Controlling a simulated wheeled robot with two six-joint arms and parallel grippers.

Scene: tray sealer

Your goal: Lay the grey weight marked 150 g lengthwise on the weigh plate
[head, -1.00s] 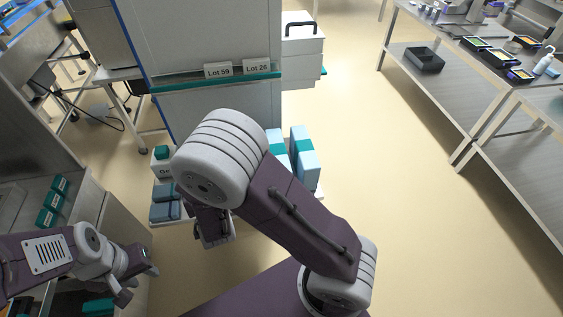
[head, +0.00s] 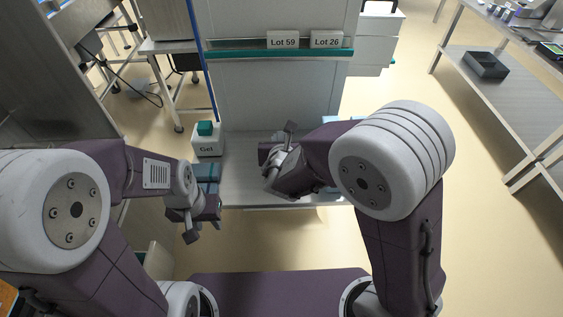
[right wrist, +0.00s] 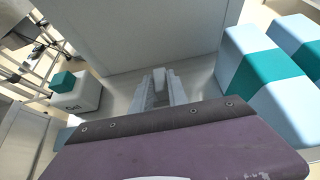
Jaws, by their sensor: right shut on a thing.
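My right gripper (right wrist: 160,85) is shut on a small light-grey piece (right wrist: 160,77) in the right wrist view. It looks like the grey weight, but no marking is readable. In the head view my right gripper (head: 268,160) is over the grey shelf, its fingers mostly hidden by its own body. My left gripper (head: 195,225) is at the left, near the shelf's front left corner; its fingers do not show clearly enough to tell open from shut. I cannot make out a weigh plate in either view.
A white box marked Gel (head: 208,146) with a teal block (head: 205,128) stands at the shelf's left. Pale blue boxes with teal bands (right wrist: 262,70) stand on the right. A tall grey panel with Lot 59 (head: 283,40) and Lot 26 (head: 326,39) labels rises behind the shelf (head: 240,185).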

